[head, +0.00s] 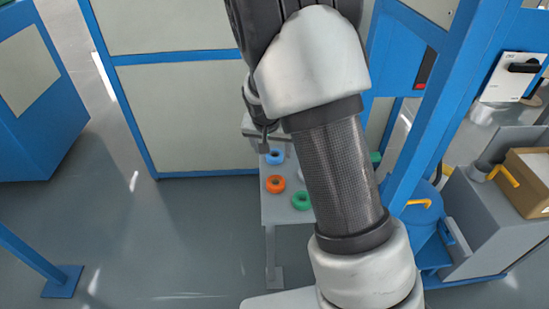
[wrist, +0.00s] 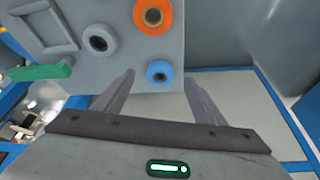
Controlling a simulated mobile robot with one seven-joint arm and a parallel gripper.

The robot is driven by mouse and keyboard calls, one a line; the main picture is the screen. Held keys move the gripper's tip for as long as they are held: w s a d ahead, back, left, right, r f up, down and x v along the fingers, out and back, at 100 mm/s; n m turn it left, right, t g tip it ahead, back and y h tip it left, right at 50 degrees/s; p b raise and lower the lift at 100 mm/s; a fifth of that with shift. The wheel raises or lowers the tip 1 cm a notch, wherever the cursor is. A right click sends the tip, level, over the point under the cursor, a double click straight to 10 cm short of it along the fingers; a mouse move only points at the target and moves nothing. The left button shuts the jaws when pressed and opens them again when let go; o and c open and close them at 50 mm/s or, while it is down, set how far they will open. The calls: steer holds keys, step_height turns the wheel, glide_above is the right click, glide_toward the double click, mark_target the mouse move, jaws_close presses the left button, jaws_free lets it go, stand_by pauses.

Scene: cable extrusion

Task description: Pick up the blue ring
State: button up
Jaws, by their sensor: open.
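The blue ring (head: 275,157) lies flat on a small grey table (head: 268,215) in the head view, near its far end. In the wrist view the blue ring (wrist: 159,72) lies close to the table's edge, lined up between my two fingertips. My gripper (wrist: 159,78) is open and empty, its fingers on either side of the ring's line. The gap in depth between fingertips and ring is hard to judge. In the head view my gripper (head: 264,138) shows just above and behind the ring, partly hidden by my arm.
The wrist view also shows the orange ring (wrist: 152,16), a grey ring (wrist: 100,38), a green bar-like piece (wrist: 40,72) and a square frame (wrist: 42,25). A blue post (head: 435,110) stands right.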

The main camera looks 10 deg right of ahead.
mark_target(274, 153)
steer(key=shift+w+b+x, duration=0.2)
steer(key=shift+w+x, duration=0.05)
steer(key=shift+x, duration=1.25)
steer(key=shift+w+b+x, duration=0.15)
steer(key=shift+w+x, duration=0.1)
steer(key=shift+x, duration=1.2)
steer(key=shift+r, duration=0.2)
steer(key=c, duration=1.1)
